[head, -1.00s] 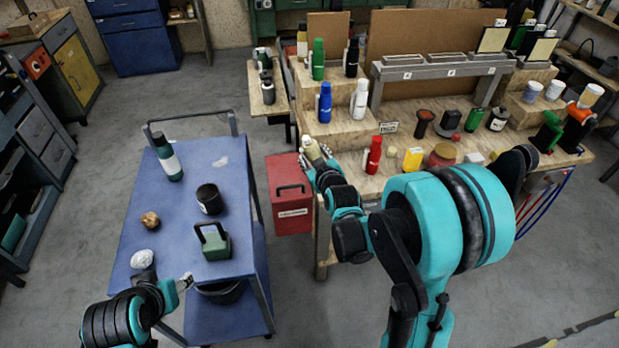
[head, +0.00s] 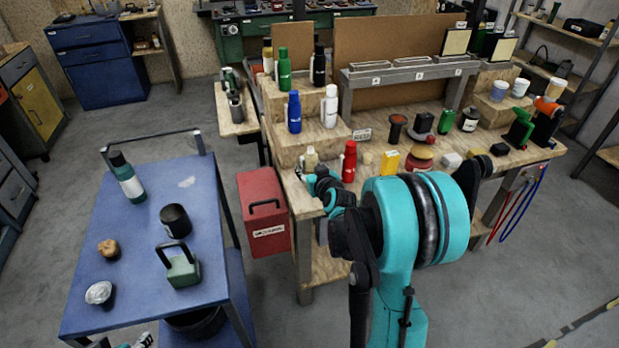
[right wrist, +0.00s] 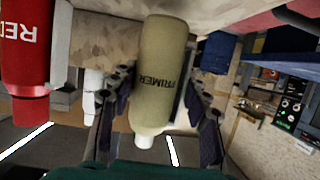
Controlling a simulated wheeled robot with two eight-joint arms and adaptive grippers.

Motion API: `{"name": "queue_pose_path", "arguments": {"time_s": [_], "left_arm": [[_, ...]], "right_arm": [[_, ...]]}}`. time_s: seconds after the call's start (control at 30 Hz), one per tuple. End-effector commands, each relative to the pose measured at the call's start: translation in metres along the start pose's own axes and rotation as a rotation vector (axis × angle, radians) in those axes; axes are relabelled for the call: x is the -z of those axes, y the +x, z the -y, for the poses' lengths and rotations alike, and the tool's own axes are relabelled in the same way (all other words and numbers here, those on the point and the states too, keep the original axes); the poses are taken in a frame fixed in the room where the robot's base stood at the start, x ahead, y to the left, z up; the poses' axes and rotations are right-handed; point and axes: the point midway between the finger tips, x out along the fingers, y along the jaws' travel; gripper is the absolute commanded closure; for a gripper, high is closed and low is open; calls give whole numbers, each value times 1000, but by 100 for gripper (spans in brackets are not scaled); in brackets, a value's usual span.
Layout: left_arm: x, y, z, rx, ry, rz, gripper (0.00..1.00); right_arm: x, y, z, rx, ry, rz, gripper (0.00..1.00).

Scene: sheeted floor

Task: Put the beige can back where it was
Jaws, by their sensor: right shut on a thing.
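The beige can (head: 310,160), lettered PRIMER, is at the left front of the workbench, left of the red bottle (head: 349,161). My right gripper (head: 309,176) is shut on it. In the right wrist view the can (right wrist: 158,60) sits between the two dark fingers, with the picture upside down and the red bottle (right wrist: 25,60) to one side. The can looks about upright; I cannot tell whether its base touches the bench. My left gripper (head: 143,341) barely shows at the bottom edge by the blue cart, and its fingers cannot be made out.
The workbench step (head: 335,134) behind the can holds blue and white bottles. A yellow box (head: 388,161) and other small items stand right of the red bottle. A red toolbox (head: 264,212) is left of the bench. The blue cart (head: 150,235) carries several items.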

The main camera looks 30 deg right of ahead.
Motion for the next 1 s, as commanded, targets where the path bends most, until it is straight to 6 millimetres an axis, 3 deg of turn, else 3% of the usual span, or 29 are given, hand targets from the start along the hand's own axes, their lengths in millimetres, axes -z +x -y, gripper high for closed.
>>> {"name": "queue_pose_path", "arguments": {"time_s": [0.1,0.43,0.53,0.87,1.0], "left_arm": [[-7,10,0,0,0,0,51],[-7,9,0,0,0,0,51],[-7,9,0,0,0,0,51],[-6,8,0,0,0,0,51],[-3,4,0,0,0,0,51]], "right_arm": [[-19,7,0,0,0,-1,64],[-20,8,0,0,-1,0,64],[-20,8,0,0,-1,0,33],[-18,7,0,0,-1,0,33],[-16,-8,0,-1,1,0,33]]}}
